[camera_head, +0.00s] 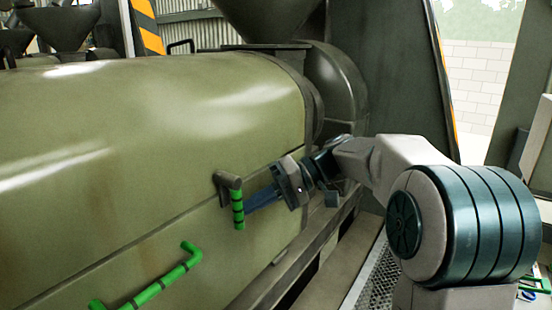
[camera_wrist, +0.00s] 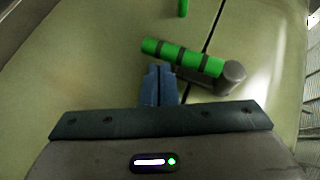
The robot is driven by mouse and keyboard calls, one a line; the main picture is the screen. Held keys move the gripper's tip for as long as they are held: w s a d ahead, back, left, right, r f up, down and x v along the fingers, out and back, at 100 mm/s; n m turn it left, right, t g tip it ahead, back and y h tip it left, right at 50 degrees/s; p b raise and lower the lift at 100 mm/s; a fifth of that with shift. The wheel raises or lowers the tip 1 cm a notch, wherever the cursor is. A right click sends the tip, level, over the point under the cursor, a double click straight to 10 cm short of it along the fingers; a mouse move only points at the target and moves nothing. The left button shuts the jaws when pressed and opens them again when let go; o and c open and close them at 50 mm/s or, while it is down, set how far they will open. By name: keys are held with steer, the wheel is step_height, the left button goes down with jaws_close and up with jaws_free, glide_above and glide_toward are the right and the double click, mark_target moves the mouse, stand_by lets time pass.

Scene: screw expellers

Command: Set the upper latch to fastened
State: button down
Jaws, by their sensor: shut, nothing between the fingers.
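The upper latch has a dark grey pivot arm (camera_head: 228,180) on the olive cover and a green banded grip (camera_head: 238,208) that hangs down from it, near the seam. In the wrist view the green grip (camera_wrist: 182,57) lies slantwise, joined to the grey pivot (camera_wrist: 233,73) at its right end, beside the seam. My gripper (camera_head: 250,202) is just right of the green grip, its blue fingers pointing at it. In the wrist view the fingertips (camera_wrist: 158,72) are shut together and empty, close beside the grip. I cannot tell whether they touch it.
A longer green handle (camera_head: 155,287) is on the lower part of the olive housing (camera_head: 120,150), below left. A metal ledge (camera_head: 290,255) runs under the housing's right end. A dark hopper (camera_head: 270,20) stands above. Open floor grating lies at the lower right.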

steer(key=shift+s+a+f, duration=0.1)
steer(key=shift+s+f, duration=0.1)
steer(key=shift+f, duration=0.05)
stand_by(0.5)
steer(key=w+d, duration=0.6)
steer(key=d, duration=0.5)
steer(key=shift+w+d+b, duration=0.2)
steer(key=shift+d+b, duration=0.1)
